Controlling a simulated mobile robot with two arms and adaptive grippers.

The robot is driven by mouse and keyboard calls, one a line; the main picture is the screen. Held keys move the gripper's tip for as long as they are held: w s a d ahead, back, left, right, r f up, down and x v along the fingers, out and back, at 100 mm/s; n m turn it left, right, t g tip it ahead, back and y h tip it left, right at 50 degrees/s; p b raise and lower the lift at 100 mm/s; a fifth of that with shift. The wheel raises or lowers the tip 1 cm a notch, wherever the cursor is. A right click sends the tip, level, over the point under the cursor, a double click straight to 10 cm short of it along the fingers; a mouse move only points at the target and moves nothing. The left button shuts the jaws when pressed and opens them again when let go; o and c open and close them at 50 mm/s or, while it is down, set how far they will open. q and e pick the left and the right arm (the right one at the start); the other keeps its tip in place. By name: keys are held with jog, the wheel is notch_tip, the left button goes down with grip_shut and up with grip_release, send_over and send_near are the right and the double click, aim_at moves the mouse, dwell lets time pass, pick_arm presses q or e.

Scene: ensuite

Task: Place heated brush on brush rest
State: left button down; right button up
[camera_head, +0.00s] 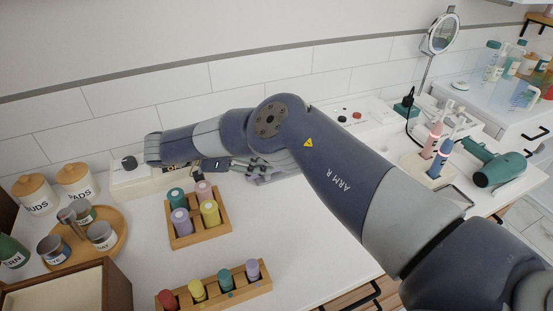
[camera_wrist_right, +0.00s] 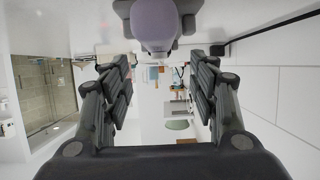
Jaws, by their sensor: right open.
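My right gripper (camera_head: 260,166) is open above the back of the white counter, with its fingers pointing right. In the right wrist view the open fingers (camera_wrist_right: 160,68) have nothing between their tips. A flat grey item (camera_head: 277,175) lies on the counter just right of the fingertips, partly hidden by my arm. It may be the brush rest, but I cannot tell. I cannot make out the heated brush with certainty; my arm covers part of the back counter. My left gripper is not in view.
Wooden racks with colored rollers (camera_head: 209,213) (camera_head: 225,275) stand in front. A round wooden tray (camera_head: 110,244) with cups is at left.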

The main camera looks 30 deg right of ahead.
jog(key=shift+v, duration=2.5)
jog(key=shift+r, duration=0.1)
